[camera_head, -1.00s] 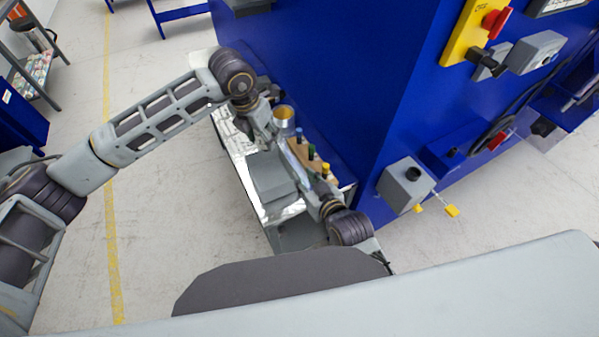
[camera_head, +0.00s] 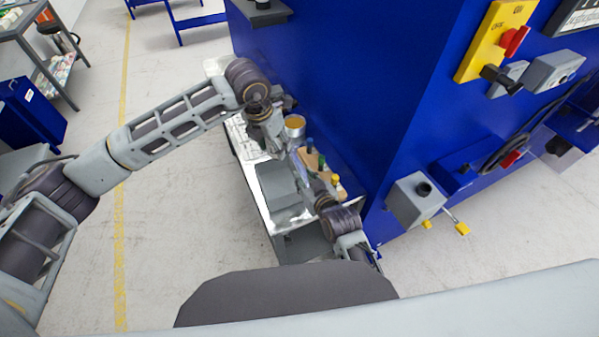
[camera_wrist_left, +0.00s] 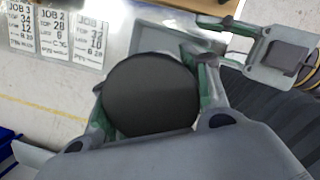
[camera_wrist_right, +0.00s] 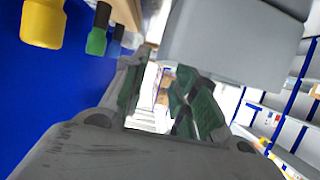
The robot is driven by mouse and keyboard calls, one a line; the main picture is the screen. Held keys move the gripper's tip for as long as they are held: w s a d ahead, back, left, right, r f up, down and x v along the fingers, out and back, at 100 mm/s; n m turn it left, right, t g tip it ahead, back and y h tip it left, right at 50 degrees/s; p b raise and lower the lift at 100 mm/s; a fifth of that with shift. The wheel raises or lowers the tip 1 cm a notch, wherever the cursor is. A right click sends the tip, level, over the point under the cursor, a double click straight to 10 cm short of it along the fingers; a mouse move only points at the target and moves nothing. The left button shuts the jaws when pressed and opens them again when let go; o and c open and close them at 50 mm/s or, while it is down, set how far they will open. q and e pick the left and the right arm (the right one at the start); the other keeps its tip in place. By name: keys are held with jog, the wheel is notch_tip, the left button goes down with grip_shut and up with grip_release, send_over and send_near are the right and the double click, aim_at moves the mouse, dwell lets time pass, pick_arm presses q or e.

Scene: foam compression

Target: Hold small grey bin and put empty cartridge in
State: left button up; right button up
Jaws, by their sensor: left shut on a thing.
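My left gripper (camera_head: 277,145) is shut on a dark round cartridge (camera_wrist_left: 152,98), whose flat dark face fills the space between the fingers in the left wrist view. The small grey bin (camera_head: 281,185) is on the silver table, below and close to the left gripper in the head view. The bin's grey side also shows in the right wrist view (camera_wrist_right: 235,40). My right gripper (camera_wrist_right: 160,90) is beside the bin, with a bright gap between its green-padded fingers. It looks open, and I see nothing between them.
A tin with an orange-brown inside (camera_head: 295,122) stands behind the grippers. A wooden tool holder (camera_head: 327,180) with coloured handles is beside my right arm. The tall blue machine (camera_head: 340,80) borders the table on the right. Job sheets (camera_wrist_left: 50,35) lie on the table.

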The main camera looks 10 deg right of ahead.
jog(key=shift+x, duration=2.35)
jog(key=shift+r, duration=0.1)
jog(key=shift+c, duration=0.3)
grip_shut()
